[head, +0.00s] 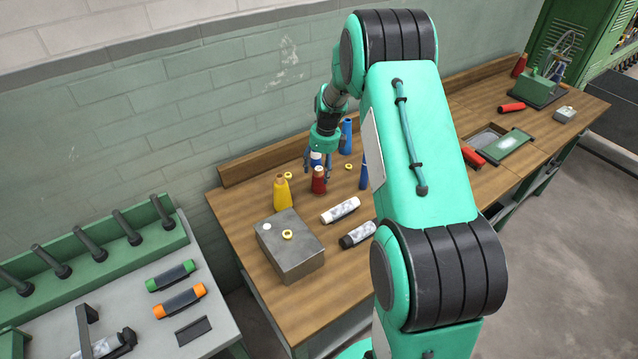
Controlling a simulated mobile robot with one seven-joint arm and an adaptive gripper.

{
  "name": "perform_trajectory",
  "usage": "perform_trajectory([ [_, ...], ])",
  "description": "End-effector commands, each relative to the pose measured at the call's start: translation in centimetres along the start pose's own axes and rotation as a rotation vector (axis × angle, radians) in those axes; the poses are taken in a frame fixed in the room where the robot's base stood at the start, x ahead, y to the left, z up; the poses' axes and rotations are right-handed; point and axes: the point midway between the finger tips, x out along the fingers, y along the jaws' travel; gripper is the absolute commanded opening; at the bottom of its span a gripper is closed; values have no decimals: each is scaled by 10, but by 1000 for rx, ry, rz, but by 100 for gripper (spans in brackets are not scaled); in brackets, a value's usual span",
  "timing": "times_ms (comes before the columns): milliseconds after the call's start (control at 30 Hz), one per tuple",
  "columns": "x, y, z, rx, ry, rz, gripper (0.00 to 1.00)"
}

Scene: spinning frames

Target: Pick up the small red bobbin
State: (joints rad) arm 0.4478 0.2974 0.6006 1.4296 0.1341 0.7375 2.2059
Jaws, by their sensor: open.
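A small red bobbin (319,183) with a tan top stands upright on the wooden bench, near the middle of the head view. My gripper (317,171) is open and points down at it from above and behind. No bobbin is visibly held.
A yellow bobbin (281,192) and a grey metal box (291,246) stand to the left. Blue bobbins (346,136) stand behind and right. White (341,210) and black (358,235) bobbins lie in front. More red bobbins (512,107) are farther right. My arm hides part of the bench.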

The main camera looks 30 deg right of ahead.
Motion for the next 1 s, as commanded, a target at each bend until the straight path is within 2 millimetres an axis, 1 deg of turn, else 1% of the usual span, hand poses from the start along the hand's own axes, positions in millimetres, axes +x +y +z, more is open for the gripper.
perform_trajectory([
  [133, 1, 0, 0, 0, 0, 0, 65],
  [267, 9, 0, -1, 0, 1, 1, 65],
  [500, 38, -1, -2, 0, 1, 2, 65],
  [633, 48, -1, -2, 0, 0, 0, 65],
  [733, 52, -1, -1, 0, 0, 0, 65],
  [1000, 52, -1, -1, 0, 0, 0, 65],
])
